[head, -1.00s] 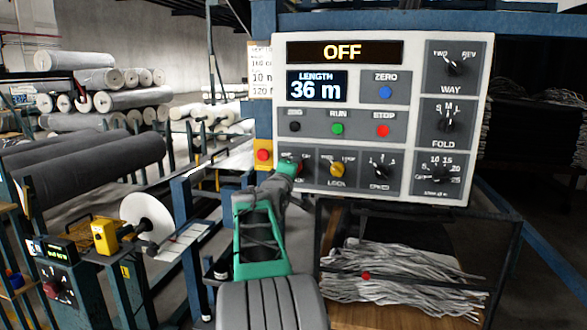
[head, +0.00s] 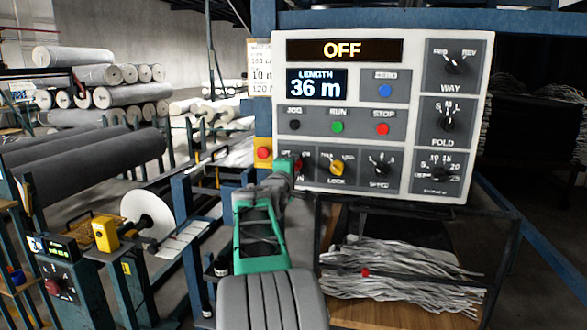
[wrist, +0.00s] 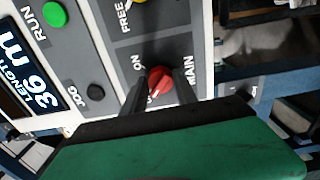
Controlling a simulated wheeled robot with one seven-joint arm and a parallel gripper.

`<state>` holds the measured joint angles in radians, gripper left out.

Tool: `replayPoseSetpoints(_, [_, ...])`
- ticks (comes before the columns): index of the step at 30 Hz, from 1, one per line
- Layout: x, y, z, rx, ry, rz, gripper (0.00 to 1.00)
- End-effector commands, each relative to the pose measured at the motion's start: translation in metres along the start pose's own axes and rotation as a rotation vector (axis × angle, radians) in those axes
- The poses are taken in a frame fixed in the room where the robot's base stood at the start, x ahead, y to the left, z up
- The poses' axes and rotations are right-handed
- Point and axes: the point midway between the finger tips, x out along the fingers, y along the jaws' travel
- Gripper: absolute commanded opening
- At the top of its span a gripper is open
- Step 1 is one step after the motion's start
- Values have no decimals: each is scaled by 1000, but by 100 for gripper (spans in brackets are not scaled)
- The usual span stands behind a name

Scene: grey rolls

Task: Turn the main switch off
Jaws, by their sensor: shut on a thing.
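The control panel (head: 440,30) faces me, and its top display (head: 342,50) reads OFF. The main switch, a red rotary knob (wrist: 160,80), sits at the panel's lower corner, between the labels ON and MAIN in the wrist view. My gripper (wrist: 162,88) is shut on this knob, with one dark finger on each side of it. In the head view my gripper (head: 292,166) covers most of the knob and its label. The knob's exact pointing direction is hard to tell.
Beside the switch is the yellow lock knob (head: 338,168). Above are the jog (head: 294,125), run (head: 338,127) and stop (head: 383,129) buttons. A red button on a yellow box (head: 263,153) is close at left. A rack with grey strips (head: 400,275) stands below.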

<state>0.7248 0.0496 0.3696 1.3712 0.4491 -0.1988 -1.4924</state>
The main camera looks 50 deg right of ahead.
Motion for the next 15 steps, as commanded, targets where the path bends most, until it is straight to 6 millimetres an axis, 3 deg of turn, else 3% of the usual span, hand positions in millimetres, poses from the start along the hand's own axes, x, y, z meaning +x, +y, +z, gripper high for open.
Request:
replayPoseSetpoints(8, [0,-1,0,0,0,-2,56])
replayPoseSetpoints(15, [-1,0,-1,1,1,0,56])
